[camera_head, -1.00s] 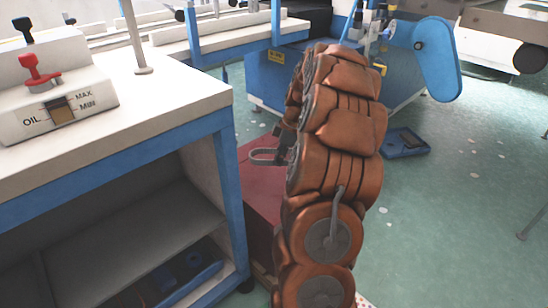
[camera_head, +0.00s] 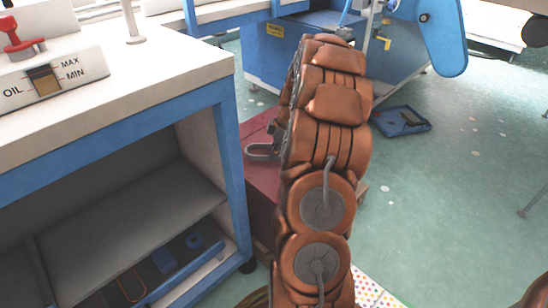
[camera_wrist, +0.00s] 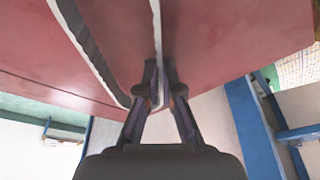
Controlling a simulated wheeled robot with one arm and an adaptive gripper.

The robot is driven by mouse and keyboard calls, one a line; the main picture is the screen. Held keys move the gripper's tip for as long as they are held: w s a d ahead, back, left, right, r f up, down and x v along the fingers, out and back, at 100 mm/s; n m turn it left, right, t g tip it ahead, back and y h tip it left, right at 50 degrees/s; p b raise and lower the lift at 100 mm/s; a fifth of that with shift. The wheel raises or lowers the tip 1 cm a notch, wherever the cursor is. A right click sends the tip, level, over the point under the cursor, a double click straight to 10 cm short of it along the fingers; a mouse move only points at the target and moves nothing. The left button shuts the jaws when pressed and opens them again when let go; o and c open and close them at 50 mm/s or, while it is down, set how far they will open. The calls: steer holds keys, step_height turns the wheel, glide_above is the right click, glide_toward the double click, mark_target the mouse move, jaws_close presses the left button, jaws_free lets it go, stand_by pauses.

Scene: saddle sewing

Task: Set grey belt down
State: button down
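The grey belt (camera_head: 262,152) shows in the head view as a small loop sticking out left of my orange arm, in front of a dark red box. In the wrist view the belt (camera_wrist: 92,50) is a dark grey strip with pale edges, bent into a loop against the red surface. My gripper (camera_wrist: 159,68) is shut on one strand of the belt, its two fingertips pinching it from both sides. In the head view the fingers are mostly hidden by my arm. I cannot tell whether the belt touches the red surface.
The red box (camera_head: 262,195) stands beside the white-topped workbench (camera_head: 150,75) with blue legs. An oil gauge block (camera_head: 50,75) sits on the bench. A blue tray (camera_head: 401,121) lies on the green floor to the right, where there is free room. A blue machine (camera_head: 290,55) stands behind.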

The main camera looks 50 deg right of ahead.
steer(key=shift+f, duration=0.45)
steer(key=c, duration=1.3)
jaws_free()
steer(key=p+v, duration=0.3)
steer(key=v, duration=0.9)
steer(key=shift+r, duration=0.2)
